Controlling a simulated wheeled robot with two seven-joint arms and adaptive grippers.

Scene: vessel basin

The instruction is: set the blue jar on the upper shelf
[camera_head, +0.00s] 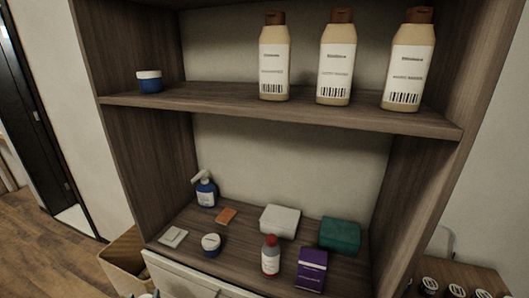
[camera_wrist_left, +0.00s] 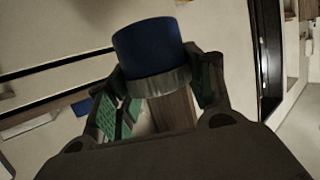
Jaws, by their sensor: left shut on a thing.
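A blue jar (camera_wrist_left: 148,50) with a greyish lid is held between the green-padded fingers of my left gripper (camera_wrist_left: 158,92) in the left wrist view. The gripper is shut on it. In the head view neither this gripper nor the held jar can be made out. The upper shelf (camera_head: 210,97) holds a small blue jar with a white lid (camera_head: 149,82) at its left end. Another small blue jar with a white lid (camera_head: 211,244) stands on the lower surface (camera_head: 190,262). My right gripper is not in view.
Three cream bottles (camera_head: 336,65) stand on the right of the upper shelf; bare shelf lies between them and the jar. Below are a pump bottle (camera_head: 205,192), a red-capped bottle (camera_head: 270,258), a purple box (camera_head: 311,270) and white and green blocks. A basket (camera_head: 122,262) stands lower left.

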